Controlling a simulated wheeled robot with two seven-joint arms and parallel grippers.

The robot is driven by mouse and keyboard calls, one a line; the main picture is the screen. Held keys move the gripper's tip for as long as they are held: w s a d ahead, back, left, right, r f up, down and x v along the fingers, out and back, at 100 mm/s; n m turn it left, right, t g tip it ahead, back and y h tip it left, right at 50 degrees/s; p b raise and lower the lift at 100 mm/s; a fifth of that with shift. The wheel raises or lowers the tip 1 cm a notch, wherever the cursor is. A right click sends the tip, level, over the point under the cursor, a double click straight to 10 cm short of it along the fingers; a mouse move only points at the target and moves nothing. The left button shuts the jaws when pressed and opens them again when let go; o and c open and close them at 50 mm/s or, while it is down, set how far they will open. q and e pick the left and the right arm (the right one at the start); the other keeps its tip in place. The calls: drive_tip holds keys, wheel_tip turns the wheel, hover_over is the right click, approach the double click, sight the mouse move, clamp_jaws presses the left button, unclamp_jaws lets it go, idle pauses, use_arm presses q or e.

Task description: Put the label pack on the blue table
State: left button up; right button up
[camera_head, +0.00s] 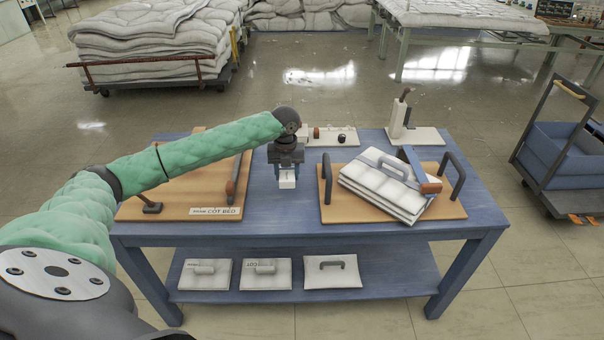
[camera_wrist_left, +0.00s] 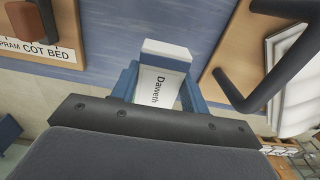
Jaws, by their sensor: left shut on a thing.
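The blue table (camera_head: 400,232) stands in front of me with a lower shelf. My left gripper (camera_head: 287,178) is over the middle of its top, between two wooden boards, pointing down. It is shut on a small white block-like pack, the label pack (camera_head: 287,183). In the left wrist view the label pack (camera_wrist_left: 160,85) sits between the blue fingers and shows printed text, "Daweth". Blue tabletop lies just beyond it. I cannot tell whether the pack touches the tabletop. My right gripper is not in view.
A left board (camera_head: 175,190) carries a "COT BED" sign. A right board (camera_head: 450,209) with dark handles holds folded white pads (camera_head: 385,190). White trays (camera_head: 335,137) stand at the back. Folded pads (camera_head: 265,273) lie on the lower shelf. A blue cart (camera_head: 560,152) stands right.

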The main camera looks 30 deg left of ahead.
use_arm(q)
drive_tip(key=p, duration=0.2)
hover_over(288, 201)
wheel_tip(288, 201, down, 6)
drive_tip(key=shift+r, duration=0.2)
drive_tip(key=shift+f+p, duration=0.65)
drive_tip(key=shift+f, duration=1.45)
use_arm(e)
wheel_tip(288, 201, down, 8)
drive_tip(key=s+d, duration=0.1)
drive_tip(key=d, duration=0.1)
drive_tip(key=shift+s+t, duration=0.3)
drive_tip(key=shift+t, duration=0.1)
use_arm(q)
drive_tip(key=shift+f, duration=0.15)
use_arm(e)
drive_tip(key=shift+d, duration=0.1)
use_arm(q)
drive_tip(key=o, duration=1)
drive_tip(key=shift+r, duration=0.6)
wheel_tip(288, 201, up, 10)
drive_tip(key=b, duration=0.3)
drive_tip(key=shift+f, duration=0.1)
drive_tip(key=shift+r, duration=0.65)
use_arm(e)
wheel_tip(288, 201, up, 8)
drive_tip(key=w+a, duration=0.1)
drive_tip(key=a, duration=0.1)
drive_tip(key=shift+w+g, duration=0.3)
